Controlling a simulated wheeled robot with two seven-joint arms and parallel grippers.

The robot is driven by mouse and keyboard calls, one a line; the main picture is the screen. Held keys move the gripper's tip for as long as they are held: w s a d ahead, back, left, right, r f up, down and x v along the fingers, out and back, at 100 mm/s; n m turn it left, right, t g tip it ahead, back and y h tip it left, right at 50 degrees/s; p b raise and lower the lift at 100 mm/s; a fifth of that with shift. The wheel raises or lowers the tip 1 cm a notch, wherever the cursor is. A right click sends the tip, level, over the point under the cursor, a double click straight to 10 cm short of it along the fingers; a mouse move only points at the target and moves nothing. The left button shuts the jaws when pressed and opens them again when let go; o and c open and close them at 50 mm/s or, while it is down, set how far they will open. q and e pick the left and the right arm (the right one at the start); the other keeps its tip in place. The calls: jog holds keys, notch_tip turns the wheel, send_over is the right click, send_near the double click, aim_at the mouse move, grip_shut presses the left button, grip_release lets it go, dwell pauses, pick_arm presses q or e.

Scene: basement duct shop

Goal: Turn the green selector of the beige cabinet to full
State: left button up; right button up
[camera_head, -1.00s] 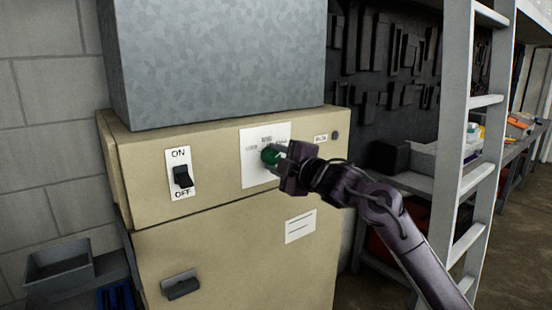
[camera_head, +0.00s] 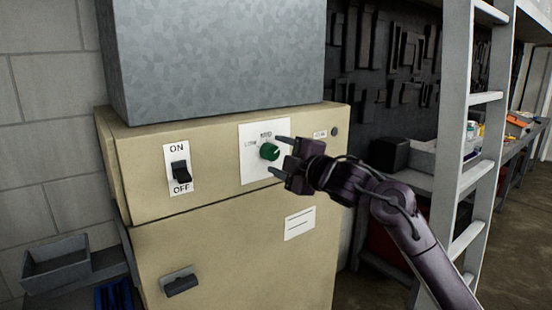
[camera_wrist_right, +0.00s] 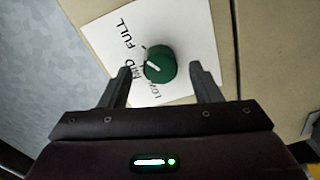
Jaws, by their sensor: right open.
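The green selector (camera_head: 269,151) is a round knob on a white label plate (camera_head: 250,170) on the upper front of the beige cabinet (camera_head: 225,235). In the wrist view the selector (camera_wrist_right: 160,65) has a white line, with LOW, MID and FULL printed beside it. The line points to the label side, around MID; its exact setting is hard to tell. My right gripper (camera_head: 279,155) is open, just to the right of the selector in the head view. In the wrist view its fingers stand apart on either side of the selector, without visible contact. My left gripper is not in view.
An ON/OFF switch (camera_head: 180,172) sits left of the plate, and a dark handle (camera_head: 180,284) is below. A grey metal box (camera_head: 215,60) rests on the cabinet. A ladder (camera_head: 470,140) and a loaded shelf stand at right. A grey bin (camera_head: 58,264) is at lower left.

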jog(key=shift+b+v, duration=0.85)
jog(key=shift+v, duration=2.05)
